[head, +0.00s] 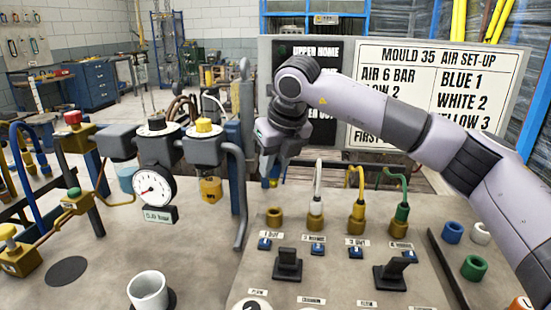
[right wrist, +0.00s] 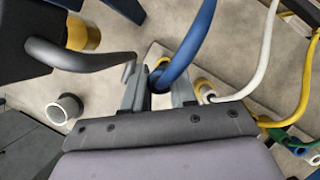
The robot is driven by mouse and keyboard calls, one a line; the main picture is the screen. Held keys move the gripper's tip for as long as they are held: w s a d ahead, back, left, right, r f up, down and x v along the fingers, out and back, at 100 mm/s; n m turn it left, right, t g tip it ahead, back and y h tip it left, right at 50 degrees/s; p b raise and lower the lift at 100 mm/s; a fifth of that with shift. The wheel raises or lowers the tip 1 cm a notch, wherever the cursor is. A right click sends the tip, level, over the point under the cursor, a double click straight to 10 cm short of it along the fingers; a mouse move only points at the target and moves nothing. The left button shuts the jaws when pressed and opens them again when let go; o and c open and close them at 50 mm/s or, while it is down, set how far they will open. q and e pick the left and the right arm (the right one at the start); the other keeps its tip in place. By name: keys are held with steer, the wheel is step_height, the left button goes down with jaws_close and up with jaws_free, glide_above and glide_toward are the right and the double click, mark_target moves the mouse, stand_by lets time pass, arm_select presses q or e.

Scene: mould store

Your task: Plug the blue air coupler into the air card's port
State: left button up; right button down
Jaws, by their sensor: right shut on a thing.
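My right gripper (head: 273,165) is shut on the blue air coupler (head: 272,181), just above an empty brass port (head: 274,218) at the left of the row. The coupler appears apart from the port. In the right wrist view, the blue hose (right wrist: 184,62) runs up from between the fingers (right wrist: 159,93); the fingers hide most of the coupler. The air card (head: 440,90) stands behind, partly covered by my right arm; it reads MOULD 35 AIR SET-UP, AIR 6 BAR, BLUE 1, WHITE 2. My left gripper is not in view.
White (head: 317,190), yellow (head: 358,188) and green (head: 402,190) hoses stand in neighbouring ports on the right. A bent grey handle (head: 238,190) and gauge (head: 153,188) stand left. Black levers (head: 287,265) sit in front. A white cup (head: 148,290) stands front left.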

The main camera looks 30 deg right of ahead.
mark_target(276, 185)
steer(key=shift+f+b, duration=1.55)
steer(key=shift+f, duration=1.05)
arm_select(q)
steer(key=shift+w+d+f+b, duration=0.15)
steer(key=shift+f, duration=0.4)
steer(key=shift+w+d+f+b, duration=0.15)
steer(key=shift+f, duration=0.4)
arm_select(e)
steer(key=shift+f, duration=0.15)
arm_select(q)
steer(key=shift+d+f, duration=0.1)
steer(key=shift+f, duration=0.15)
arm_select(e)
steer(key=shift+f, duration=0.15)
arm_select(q)
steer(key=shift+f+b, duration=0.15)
steer(key=shift+b, duration=0.15)
arm_select(e)
steer(key=shift+f, duration=0.2)
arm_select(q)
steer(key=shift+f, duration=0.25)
arm_select(e)
steer(key=shift+f, duration=0.3)
arm_select(q)
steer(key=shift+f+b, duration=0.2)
steer(key=shift+b, duration=0.3)
arm_select(e)
steer(key=shift+f, duration=0.3)
